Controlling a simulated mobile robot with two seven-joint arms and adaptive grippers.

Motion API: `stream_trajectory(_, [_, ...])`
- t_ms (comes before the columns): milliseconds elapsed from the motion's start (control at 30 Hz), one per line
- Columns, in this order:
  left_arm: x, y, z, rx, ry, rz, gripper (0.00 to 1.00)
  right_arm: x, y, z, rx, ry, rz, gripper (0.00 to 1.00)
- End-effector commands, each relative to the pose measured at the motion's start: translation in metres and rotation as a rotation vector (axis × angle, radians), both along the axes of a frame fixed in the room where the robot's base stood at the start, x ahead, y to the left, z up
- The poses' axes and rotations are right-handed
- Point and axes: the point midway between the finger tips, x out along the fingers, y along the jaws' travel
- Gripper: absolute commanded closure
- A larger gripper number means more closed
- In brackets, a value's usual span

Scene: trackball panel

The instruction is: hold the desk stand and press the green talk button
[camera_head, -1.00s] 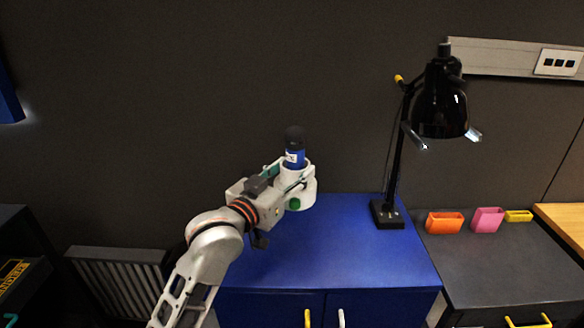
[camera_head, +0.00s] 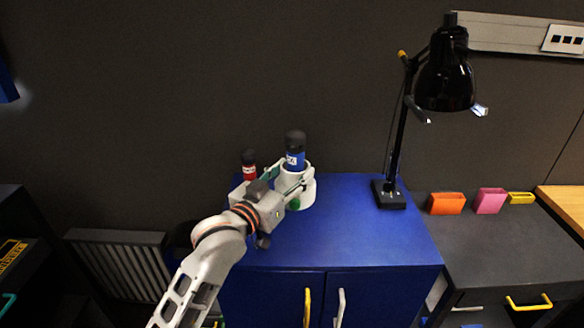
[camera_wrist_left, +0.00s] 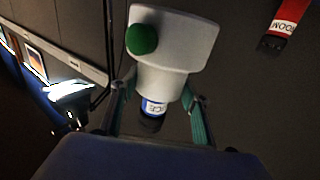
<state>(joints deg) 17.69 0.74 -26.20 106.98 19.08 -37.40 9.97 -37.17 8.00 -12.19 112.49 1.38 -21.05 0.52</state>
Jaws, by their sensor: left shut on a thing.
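The white desk stand (camera_head: 297,199) is at the back left of the blue cabinet top. It holds a dark-capped blue handset (camera_head: 295,157) upright. The green talk button (camera_head: 295,205) is on the stand's lower front; it shows large in the left wrist view (camera_wrist_left: 142,39), where the stand looks upside down. My left gripper (camera_head: 293,176) is shut on the stand, with teal finger pads on both sides of it in the left wrist view (camera_wrist_left: 158,100). Nothing touches the button. I cannot tell whether the stand's base touches the cabinet top. My right gripper is not in view.
A red handset (camera_head: 249,169) stands behind my left gripper; it also shows in the left wrist view (camera_wrist_left: 288,15). A black desk lamp (camera_head: 444,80) stands at the right of the blue cabinet (camera_head: 360,235). The cabinet top between lamp and stand is clear. Orange (camera_head: 446,203) and pink (camera_head: 490,201) holders sit farther right.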

Motion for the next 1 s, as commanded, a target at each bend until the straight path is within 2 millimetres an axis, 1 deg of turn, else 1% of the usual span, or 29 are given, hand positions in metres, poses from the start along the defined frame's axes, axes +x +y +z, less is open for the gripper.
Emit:
stream_trajectory(200, [0.0, 0.0, -0.015, -0.002, -0.003, 0.0, 0.72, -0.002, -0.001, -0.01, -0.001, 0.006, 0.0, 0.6])
stream_trajectory(1000, [0.0, 0.0, -0.072, -0.002, -0.003, 0.0, 0.72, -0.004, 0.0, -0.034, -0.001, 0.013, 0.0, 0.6])
